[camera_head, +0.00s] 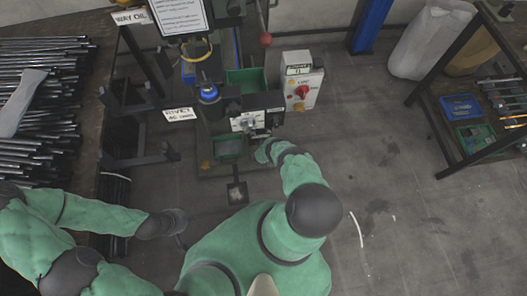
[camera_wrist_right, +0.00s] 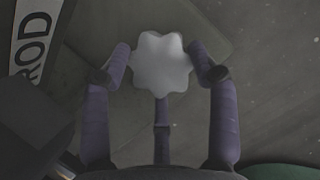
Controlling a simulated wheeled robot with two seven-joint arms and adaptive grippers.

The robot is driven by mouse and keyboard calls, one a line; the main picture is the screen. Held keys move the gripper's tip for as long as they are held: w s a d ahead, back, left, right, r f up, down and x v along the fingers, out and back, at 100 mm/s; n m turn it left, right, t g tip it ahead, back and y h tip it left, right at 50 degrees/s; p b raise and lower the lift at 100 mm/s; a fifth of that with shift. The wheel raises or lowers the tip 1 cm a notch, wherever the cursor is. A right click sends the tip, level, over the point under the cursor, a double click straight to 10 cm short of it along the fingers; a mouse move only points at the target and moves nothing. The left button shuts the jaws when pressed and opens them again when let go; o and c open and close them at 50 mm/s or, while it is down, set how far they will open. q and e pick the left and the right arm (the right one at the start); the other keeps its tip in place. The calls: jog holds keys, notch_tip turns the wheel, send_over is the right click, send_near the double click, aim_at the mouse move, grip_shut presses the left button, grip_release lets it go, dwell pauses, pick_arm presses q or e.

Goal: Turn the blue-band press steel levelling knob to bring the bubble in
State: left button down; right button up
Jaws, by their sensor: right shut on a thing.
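The press with the blue band (camera_head: 208,92) stands at the top middle in the head view. In the head view my right arm reaches to the press's lower front, and the gripper and knob are hard to make out there. I cannot make out a level bubble. My left gripper (camera_head: 178,232) hangs low at left of centre, away from the press; its fingers are too small to judge.
A control box (camera_head: 299,84) with a red knob stands right of the press. Long dark rods (camera_head: 40,100) lie on a bench at left. A shelf (camera_head: 440,130) with a blue tray (camera_head: 461,107) stands at right.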

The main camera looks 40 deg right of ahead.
jog(key=shift+s+a+f, duration=0.4)
jog(key=shift+s, duration=0.3)
jog(key=o, duration=1.1)
jog(key=shift+w+d+r, duration=0.25)
jog(key=shift+w, duration=0.2)
jog(key=shift+r, duration=0.15)
jog(key=shift+s+a+r, duration=0.2)
jog(key=shift+r, duration=0.2)
jog(key=s+a, duration=0.8)
jog(key=a, duration=0.1)
